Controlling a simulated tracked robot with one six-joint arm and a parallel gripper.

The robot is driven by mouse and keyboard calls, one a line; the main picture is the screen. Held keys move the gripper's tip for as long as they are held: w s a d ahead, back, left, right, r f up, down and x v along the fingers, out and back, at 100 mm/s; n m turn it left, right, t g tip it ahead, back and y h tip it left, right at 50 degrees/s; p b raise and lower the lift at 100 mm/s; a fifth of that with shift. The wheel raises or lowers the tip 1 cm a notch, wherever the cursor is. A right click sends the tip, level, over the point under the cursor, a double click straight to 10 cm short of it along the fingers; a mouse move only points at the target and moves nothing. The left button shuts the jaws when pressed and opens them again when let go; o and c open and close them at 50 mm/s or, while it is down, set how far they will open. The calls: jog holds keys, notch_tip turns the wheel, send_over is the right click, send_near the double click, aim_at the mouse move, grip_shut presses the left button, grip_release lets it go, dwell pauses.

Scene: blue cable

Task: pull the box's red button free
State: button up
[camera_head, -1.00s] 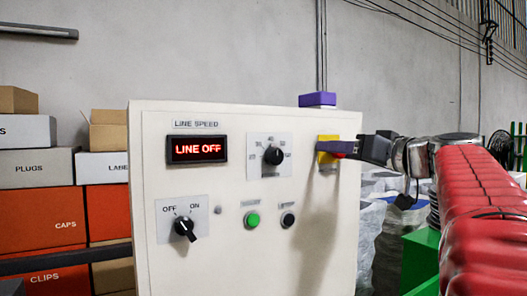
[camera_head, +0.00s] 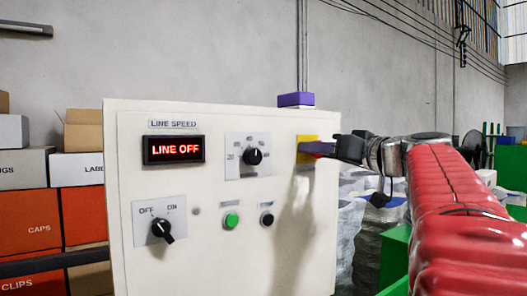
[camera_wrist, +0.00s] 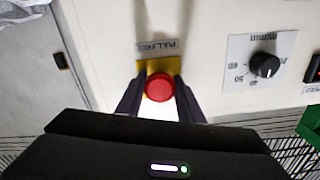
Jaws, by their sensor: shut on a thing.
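The white control box (camera_head: 205,260) stands ahead, its display reading LINE OFF. The red button (camera_wrist: 159,86) sits on a yellow plate (camera_wrist: 158,65) on the box's face, under a label in the wrist view. In the head view the yellow plate (camera_head: 306,143) is at the box's upper right, and my gripper (camera_head: 322,148) covers most of the button. In the wrist view the two dark fingers of my gripper (camera_wrist: 157,98) stand on either side of the red button, shut on it. Whether the button has moved out from the plate cannot be told.
The box also carries a speed dial (camera_head: 252,156), an OFF/ON switch (camera_head: 161,230), a green button (camera_head: 231,220) and a black button (camera_head: 267,219). A purple block (camera_head: 296,99) sits on top. Stacked cartons (camera_head: 25,218) stand left; a green bin (camera_head: 396,257) stands right.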

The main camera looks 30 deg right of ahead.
jog(key=shift+s, duration=0.1)
grip_shut()
jog(key=shift+s, duration=0.4)
jog(key=o, duration=1.3)
grip_release()
jog(key=shift+s, duration=0.1)
jog(key=shift+s+d, duration=0.2)
jog(key=shift+s, duration=6.7)
